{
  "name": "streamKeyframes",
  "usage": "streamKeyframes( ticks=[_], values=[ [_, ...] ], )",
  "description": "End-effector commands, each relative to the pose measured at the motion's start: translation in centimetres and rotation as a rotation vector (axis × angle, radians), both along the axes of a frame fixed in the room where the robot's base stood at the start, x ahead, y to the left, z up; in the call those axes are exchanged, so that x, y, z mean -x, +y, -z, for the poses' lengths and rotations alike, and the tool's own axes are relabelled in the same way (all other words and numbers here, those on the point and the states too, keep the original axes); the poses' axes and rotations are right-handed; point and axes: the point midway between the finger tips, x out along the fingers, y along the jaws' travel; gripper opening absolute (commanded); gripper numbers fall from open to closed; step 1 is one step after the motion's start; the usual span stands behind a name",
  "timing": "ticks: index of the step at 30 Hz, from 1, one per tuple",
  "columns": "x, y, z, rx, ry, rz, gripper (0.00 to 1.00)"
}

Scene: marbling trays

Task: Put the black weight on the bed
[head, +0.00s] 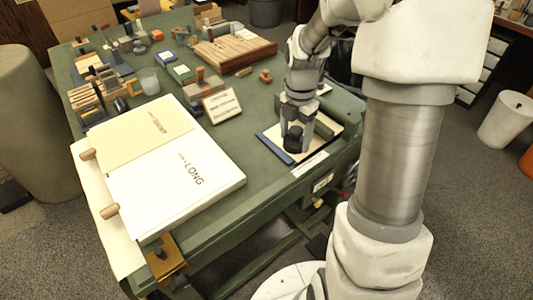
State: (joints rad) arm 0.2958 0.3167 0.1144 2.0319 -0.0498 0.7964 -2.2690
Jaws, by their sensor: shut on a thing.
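The black weight (293,142) is a small dark cylinder at the right end of the green table. My gripper (296,134) points down with its fingers shut on the weight. The weight is over or on a pale flat board (270,133) with a blue strip along its near edge; I cannot tell if it touches. A large white slab (215,172) marked "LONG" lies at the table's front left, with a cream part (133,140) bearing small lettering and two wooden knobs on its left side. No label shows which surface is the bed.
The green table (250,205) has clear room between the slab and the pale board. A slatted wooden block (235,52) and several small tools lie farther back. A brass-coloured clamp (166,258) is at the front edge.

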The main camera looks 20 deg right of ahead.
Motion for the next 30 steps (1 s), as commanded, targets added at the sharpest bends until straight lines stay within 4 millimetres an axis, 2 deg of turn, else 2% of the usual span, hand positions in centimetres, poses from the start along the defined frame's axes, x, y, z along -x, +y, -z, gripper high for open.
streamKeyframes(
  ticks=[6, 13, 20, 27, 30],
  values=[
    [-2.6, 4.2, 3.1, 0.001, -0.001, -0.007, 0.0],
    [-4.5, 7.4, 5.2, 0.0, -0.002, -0.004, 0.0],
    [-4.9, 8.0, 6.1, 0.0, -0.001, 0.0, 0.0],
    [-4.9, 8.0, 9.4, 0.001, -0.001, -0.001, 0.0],
    [-4.9, 8.0, 9.6, 0.001, -0.002, 0.0, 0.0]
  ],
)
